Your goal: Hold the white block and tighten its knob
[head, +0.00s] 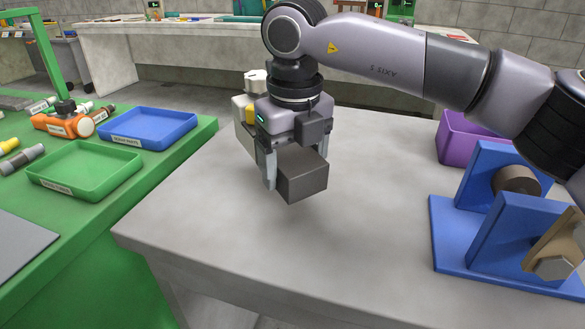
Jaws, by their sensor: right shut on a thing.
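The white block (241,131) stands upright on the grey table, partly hidden behind my right gripper. A pale knob (255,83) shows on its top and a yellow part (250,114) on its side. My right gripper (288,172) points down in front of the white block. It is shut on a dark grey block (303,178), not on the white block or its knob. The dark block appears to be just above the table. The right finger is mostly hidden. My left gripper is not in view.
A blue fixture (450,245) with a brown cylinder and a hex-headed part stands at the right of the grey table (230,245). A purple bin (455,145) is behind it. Blue (148,143) and green (62,197) trays lie on the green left table. The grey table's front is clear.

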